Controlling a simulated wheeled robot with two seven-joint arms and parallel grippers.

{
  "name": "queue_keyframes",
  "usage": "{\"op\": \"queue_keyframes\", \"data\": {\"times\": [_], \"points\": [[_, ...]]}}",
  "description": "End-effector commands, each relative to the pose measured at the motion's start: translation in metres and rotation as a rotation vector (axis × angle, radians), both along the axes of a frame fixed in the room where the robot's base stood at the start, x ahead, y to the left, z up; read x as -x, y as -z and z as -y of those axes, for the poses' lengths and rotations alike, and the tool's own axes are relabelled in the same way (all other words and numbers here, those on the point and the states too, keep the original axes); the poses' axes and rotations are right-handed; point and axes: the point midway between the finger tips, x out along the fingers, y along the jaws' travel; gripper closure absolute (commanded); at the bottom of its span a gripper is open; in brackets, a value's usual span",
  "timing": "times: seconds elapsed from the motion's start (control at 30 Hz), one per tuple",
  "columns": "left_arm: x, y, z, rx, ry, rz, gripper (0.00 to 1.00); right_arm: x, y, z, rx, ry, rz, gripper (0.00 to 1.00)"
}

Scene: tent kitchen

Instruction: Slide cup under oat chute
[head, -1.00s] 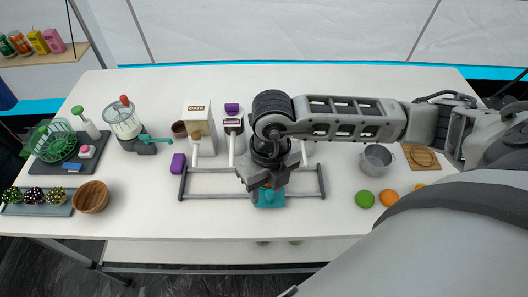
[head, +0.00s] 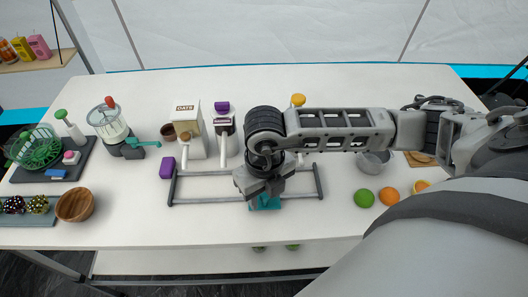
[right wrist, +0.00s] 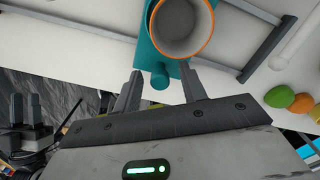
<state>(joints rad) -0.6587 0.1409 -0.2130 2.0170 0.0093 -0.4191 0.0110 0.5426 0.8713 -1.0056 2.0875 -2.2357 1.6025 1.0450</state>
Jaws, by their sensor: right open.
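The cup (right wrist: 181,24) has an orange rim and stands in a teal sliding holder (head: 266,203), which has a rounded knob (right wrist: 159,76). In the head view my right gripper (head: 262,192) covers most of the cup and holder. In the right wrist view my right gripper (right wrist: 162,72) is open, with one finger on each side of the knob; contact cannot be told. The white dispenser marked OATS (head: 187,120) stands behind the rail's left part, left of the holder. What seems to be my left gripper (right wrist: 25,106) shows low in the right wrist view.
A grey rail frame (head: 205,201) lies around the holder. A purple block (head: 167,168) sits by its left end. A second dispenser with a purple top (head: 225,125) stands beside the oats. A pot (head: 371,164), a lime (head: 364,198) and oranges (head: 389,196) lie to the right.

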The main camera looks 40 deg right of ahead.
Motion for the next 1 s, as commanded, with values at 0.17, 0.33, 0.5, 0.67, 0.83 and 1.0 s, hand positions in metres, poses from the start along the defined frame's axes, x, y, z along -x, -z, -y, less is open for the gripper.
{"op": "queue_keyframes", "data": {"times": [0.17,0.33,0.5,0.67,0.83,1.0], "points": [[0.002,0.001,-0.001,-0.003,0.001,-0.003,0.64,0.0,0.0,0.0,0.0,0.0,-0.001,0.93],[0.002,0.002,-0.003,-0.009,0.003,-0.004,0.64,0.0,0.0,-0.001,-0.001,-0.001,-0.001,0.93],[0.001,0.005,-0.003,-0.007,0.001,-0.001,0.64,-0.006,0.001,-0.01,-0.003,-0.001,0.0,0.93],[0.0,0.007,-0.002,-0.006,0.001,-0.001,0.64,-0.013,0.001,-0.022,-0.003,-0.002,0.0,0.93],[0.0,0.01,-0.002,-0.005,0.0,-0.001,0.64,-0.02,0.001,-0.033,-0.002,-0.001,-0.001,0.93],[0.0,0.013,-0.002,-0.005,0.0,0.0,0.64,-0.027,0.001,-0.045,-0.003,-0.002,0.0,0.93]]}}
